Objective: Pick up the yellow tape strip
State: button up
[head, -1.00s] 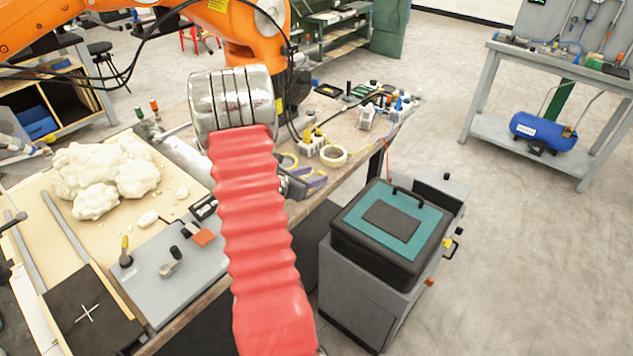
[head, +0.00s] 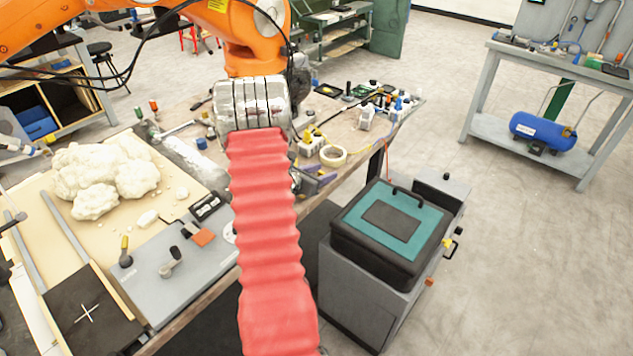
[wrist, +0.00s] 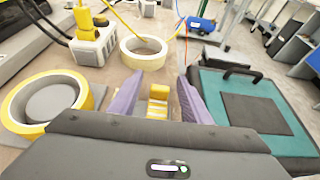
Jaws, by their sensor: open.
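The yellow tape strip (wrist: 157,103) shows in the wrist view as a small, short yellow piece between my two purple fingers. I cannot tell its exact height against the fingertips. My gripper (wrist: 160,88) is open, with a finger on each side of the strip and a visible gap. In the head view my gripper (head: 318,179) is mostly hidden behind the red ribbed sleeve on my arm, near the workbench's right edge. I cannot make out the strip in the head view.
A cream tape roll (wrist: 143,54) lies beyond the fingers; a yellow-rimmed roll (wrist: 20,122) lies left. A grey-and-yellow device (wrist: 92,42) stands behind them. A teal-topped case (head: 395,225) sits on a cabinet right of the bench. Foam lumps (head: 100,180) lie at left.

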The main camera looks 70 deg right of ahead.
dwell(0.4)
grip_shut()
dwell(0.4)
